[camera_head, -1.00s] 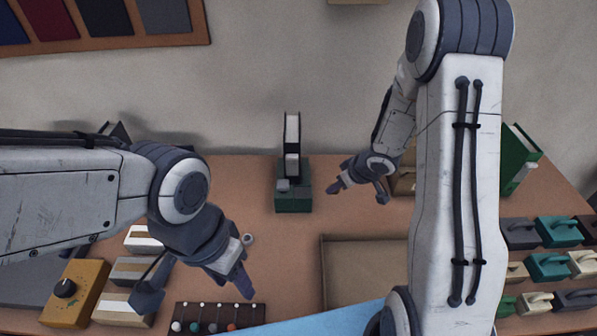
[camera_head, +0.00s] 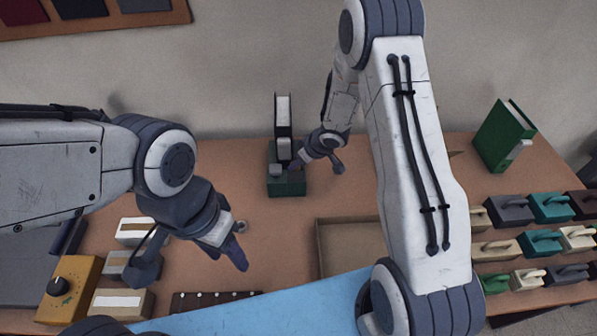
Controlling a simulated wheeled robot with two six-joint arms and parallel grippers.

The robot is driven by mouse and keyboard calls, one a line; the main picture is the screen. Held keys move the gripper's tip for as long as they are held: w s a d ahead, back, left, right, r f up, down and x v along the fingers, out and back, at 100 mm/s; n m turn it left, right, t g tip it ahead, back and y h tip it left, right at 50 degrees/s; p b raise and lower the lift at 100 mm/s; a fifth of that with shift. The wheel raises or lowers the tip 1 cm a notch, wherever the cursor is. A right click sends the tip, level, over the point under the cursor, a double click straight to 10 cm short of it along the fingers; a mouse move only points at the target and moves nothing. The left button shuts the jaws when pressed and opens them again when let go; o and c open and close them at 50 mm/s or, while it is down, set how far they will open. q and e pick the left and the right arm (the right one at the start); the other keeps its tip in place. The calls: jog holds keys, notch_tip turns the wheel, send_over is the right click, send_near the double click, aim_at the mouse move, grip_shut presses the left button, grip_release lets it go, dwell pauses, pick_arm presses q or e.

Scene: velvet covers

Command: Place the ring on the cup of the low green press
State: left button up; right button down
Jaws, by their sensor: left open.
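The low green press (camera_head: 287,187) stands at the back middle of the table, with a black and white upright behind its green base. A small grey piece sits on the base; I cannot make out the cup clearly.
A shallow brown tray (camera_head: 318,247) lies front of centre, partly behind my right arm. A blue sheet (camera_head: 270,305) covers the front. An orange box with a knob (camera_head: 70,290) and white-topped blocks stand left. A tall green object (camera_head: 503,137) and several handled blocks (camera_head: 553,208) stand right.

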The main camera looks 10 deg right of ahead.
aim_at(294, 175)
jog(key=shift+f+b, duration=0.4)
jog(key=shift+f, duration=1.55)
jog(key=shift+f, duration=0.15)
jog(key=c, duration=0.8)
grip_release()
jog(key=shift+o, duration=0.2)
